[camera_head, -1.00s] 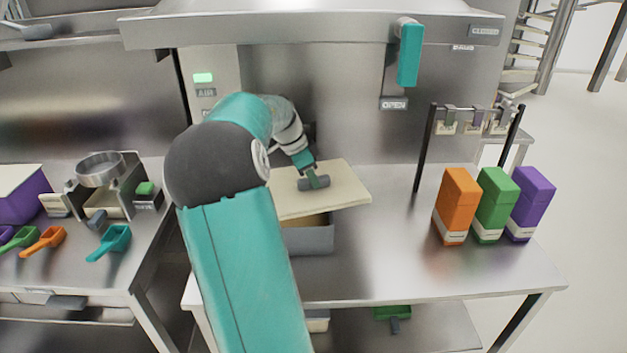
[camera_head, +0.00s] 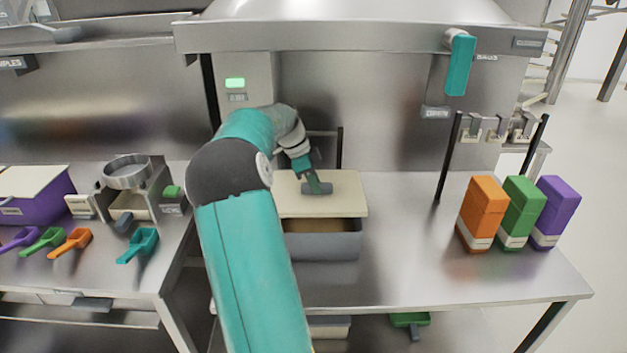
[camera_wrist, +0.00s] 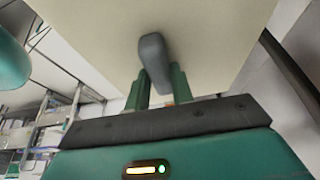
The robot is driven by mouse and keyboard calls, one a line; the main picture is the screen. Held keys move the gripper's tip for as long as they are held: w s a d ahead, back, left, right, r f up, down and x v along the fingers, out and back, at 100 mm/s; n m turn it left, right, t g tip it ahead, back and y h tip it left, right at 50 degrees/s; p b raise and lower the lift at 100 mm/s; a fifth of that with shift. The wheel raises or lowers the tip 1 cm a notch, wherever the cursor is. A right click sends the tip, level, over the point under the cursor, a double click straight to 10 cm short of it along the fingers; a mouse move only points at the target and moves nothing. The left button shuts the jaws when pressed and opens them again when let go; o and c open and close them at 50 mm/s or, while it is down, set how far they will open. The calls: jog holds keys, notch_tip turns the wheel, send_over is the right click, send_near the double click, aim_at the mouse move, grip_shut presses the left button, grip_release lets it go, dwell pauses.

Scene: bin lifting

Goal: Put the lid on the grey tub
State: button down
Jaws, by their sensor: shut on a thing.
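The cream lid (camera_head: 345,203) is held by its dark grey handle over the grey tub (camera_head: 335,246) on the steel table. The lid sits toward the back of the tub, and a brown strip of the tub's inside shows below the lid's front edge. I cannot tell whether the lid's back touches the rim. My gripper (camera_head: 317,186) is shut on the handle. In the wrist view the green fingers of my gripper (camera_wrist: 162,84) clasp the grey handle (camera_wrist: 153,55), with the lid's pale face (camera_wrist: 215,40) beyond.
Orange (camera_head: 481,213), green (camera_head: 520,211) and purple (camera_head: 555,211) boxes stand on the right of the table, near a dark rack (camera_head: 495,135). The table between tub and boxes is clear. A purple tub (camera_head: 35,198) and several scoops occupy the left bench.

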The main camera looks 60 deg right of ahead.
jog(key=shift+x, duration=0.8)
jog(key=shift+w+a+f, duration=0.1)
jog(key=shift+f, duration=1.7)
jog(key=shift+f, duration=0.8)
dwell(0.3)
jog(key=c, duration=0.6)
grip_release()
jog(key=shift+r, duration=3.5)
jog(key=shift+c, duration=0.3)
